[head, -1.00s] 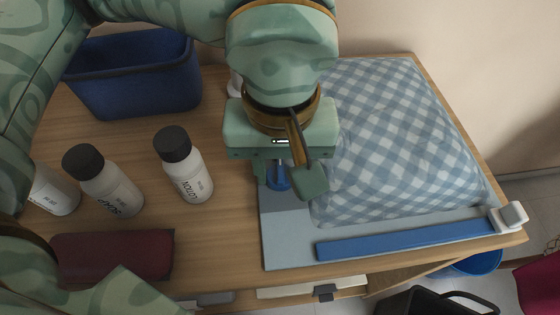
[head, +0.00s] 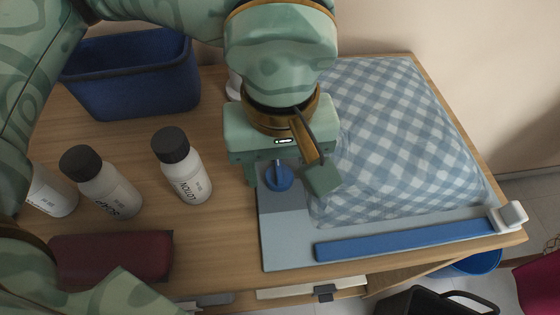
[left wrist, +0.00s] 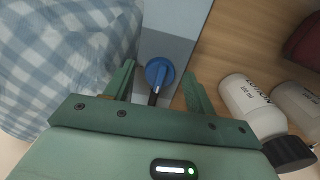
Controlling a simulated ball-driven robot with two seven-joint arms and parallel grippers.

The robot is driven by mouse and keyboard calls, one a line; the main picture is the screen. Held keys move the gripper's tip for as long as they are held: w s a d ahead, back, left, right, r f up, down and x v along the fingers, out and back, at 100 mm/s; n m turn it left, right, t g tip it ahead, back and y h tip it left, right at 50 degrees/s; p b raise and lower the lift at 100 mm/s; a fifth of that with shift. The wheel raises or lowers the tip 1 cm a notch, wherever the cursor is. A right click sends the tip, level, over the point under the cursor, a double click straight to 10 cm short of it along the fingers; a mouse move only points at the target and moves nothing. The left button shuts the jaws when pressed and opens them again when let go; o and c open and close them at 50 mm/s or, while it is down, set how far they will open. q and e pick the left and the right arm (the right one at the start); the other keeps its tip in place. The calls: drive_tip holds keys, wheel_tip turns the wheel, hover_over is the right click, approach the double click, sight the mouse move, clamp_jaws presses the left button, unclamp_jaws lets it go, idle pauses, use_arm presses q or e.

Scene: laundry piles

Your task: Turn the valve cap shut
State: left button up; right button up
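The round blue valve cap (head: 279,177) with a raised grip bar sits on the grey-blue flat part of a bag (head: 285,240) that holds blue-and-white checked cloth (head: 395,140). The cap also shows in the left wrist view (left wrist: 159,73), with a dark stem-like piece below it. My left gripper (head: 288,180) is open above the cap. In the left wrist view its two fingers (left wrist: 160,75) stand on either side of the cap, with gaps on both sides. How far the fingertips are above the bag is unclear. My right gripper is not in view.
A lotion bottle (head: 190,182), a soap bottle (head: 108,190) and another white bottle (head: 52,195) stand at left. A blue bin (head: 135,85) is behind them. A blue strip (head: 405,240) with a white slider (head: 508,215) edges the bag.

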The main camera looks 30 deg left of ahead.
sight(280, 173)
use_arm(q)
drive_tip(key=shift+r, duration=0.25)
wheel_tip(280, 173, up, 6)
drive_tip(key=p, duration=0.3)
drive_tip(key=shift+f, duration=0.1)
wheel_tip(280, 173, up, 10)
drive_tip(key=p, duration=0.4)
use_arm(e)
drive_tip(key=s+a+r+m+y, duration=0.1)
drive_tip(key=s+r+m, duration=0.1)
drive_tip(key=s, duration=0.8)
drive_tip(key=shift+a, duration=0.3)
